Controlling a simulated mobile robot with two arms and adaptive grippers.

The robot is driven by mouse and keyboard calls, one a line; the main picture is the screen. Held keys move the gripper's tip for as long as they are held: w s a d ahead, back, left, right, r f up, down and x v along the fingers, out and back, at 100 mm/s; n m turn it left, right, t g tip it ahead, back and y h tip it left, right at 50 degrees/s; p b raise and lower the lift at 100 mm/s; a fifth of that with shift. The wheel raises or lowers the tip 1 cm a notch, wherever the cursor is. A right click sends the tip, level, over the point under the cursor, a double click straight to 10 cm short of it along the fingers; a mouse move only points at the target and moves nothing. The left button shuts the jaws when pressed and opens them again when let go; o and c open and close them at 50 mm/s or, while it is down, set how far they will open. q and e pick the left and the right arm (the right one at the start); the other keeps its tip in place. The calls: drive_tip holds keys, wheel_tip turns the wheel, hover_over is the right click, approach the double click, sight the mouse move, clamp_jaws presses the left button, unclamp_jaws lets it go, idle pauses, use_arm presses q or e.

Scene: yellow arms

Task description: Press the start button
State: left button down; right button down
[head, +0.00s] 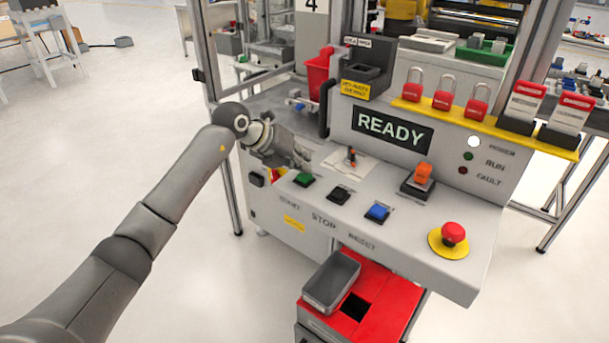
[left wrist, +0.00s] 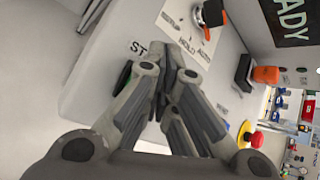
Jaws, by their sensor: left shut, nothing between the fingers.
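The green start button (head: 303,179) sits in a dark square base at the left end of the sloped grey control panel (head: 400,225), with a START label in front of it. My left gripper (head: 300,160) is shut and empty, just behind and above the green button in the head view. I cannot tell whether the fingertips touch the panel. My right gripper is not in view.
Beside the green button are a black stop button (head: 339,195), a blue reset button (head: 377,212), an orange switch (head: 421,177) and a red emergency stop (head: 453,233). A selector knob (head: 351,157) stands close to my gripper. The display (head: 392,129) reads READY.

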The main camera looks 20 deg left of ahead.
use_arm(q)
drive_tip(key=shift+f, duration=0.4)
idle(0.5)
drive_tip(key=shift+r+p, duration=0.45)
drive_tip(key=shift+r, duration=0.45)
drive_tip(key=shift+r, duration=0.1)
wheel_tip(320, 180, up, 5)
drive_tip(key=p, duration=0.3)
drive_tip(key=shift+p, duration=0.3)
